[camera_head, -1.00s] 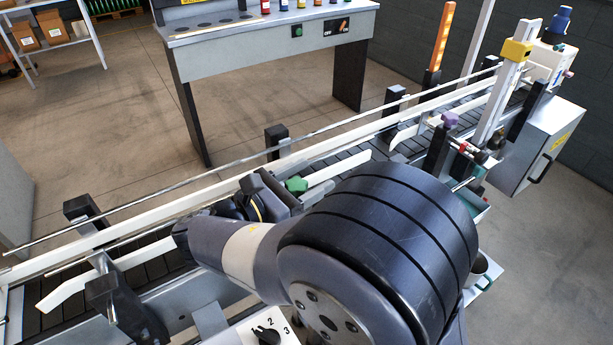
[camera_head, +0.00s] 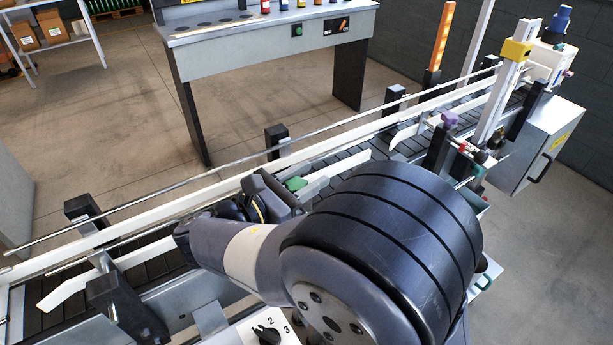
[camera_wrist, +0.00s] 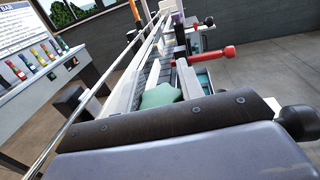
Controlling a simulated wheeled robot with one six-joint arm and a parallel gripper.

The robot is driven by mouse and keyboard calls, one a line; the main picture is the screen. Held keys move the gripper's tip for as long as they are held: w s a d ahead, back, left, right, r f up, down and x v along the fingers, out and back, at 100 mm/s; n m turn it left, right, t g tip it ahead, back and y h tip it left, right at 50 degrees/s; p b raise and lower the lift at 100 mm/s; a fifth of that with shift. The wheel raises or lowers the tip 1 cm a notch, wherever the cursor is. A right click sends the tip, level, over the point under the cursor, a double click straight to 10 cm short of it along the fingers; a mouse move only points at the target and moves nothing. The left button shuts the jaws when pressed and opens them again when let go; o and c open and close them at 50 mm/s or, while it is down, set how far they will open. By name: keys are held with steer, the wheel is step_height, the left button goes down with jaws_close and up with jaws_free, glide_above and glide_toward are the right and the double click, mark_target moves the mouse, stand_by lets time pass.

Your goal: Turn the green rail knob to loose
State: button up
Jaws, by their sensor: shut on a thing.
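The green rail knob (camera_head: 295,183) sits at the near side of the conveyor's guide rail, mid-picture in the head view. It also shows in the wrist view (camera_wrist: 160,96), just past the dark edge of my gripper, which hides its near part. My gripper (camera_head: 281,191) is at the knob and shut on it. My own arm covers much of the near side of the conveyor in the head view, and the fingertips' contact is only partly seen.
The conveyor (camera_head: 157,268) runs diagonally from lower left to upper right, with a long thin metal rail (camera_head: 200,178) along it. Black posts (camera_head: 277,137) stand beside it. A purple knob (camera_head: 449,119) is farther right. A selector dial (camera_head: 266,335) is at the bottom.

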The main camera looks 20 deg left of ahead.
steer(key=shift+r+n+y, duration=0.1)
steer(key=shift+n+y, duration=0.2)
steer(key=shift+y, duration=0.1)
steer(key=shift+a+n+t+y+p, duration=0.15)
steer(key=shift+n+t+y+p, duration=0.4)
steer(key=shift+y, duration=0.25)
steer(key=n+y, duration=0.1)
steer(key=n+t+y, duration=0.1)
steer(key=y, duration=0.1)
steer(key=shift+w+a+n+y, duration=0.1)
steer(key=shift+a+n+y, duration=0.1)
steer(key=shift+n+y, duration=0.1)
steer(key=n+y, duration=0.1)
steer(key=n+y+b, duration=0.1)
steer(key=y, duration=0.1)
steer(key=n+y+b, duration=0.1)
steer(key=y, duration=0.1)
steer(key=shift+a+f, duration=0.25)
steer(key=shift+a, duration=0.1)
steer(key=shift+a+r+n+y+b, duration=0.1)
steer(key=shift+n+y+b, duration=0.35)
steer(key=shift+n+y, duration=0.5)
steer(key=shift+a+y, duration=0.1)
steer(key=shift+y, duration=0.35)
steer(key=o, duration=1)
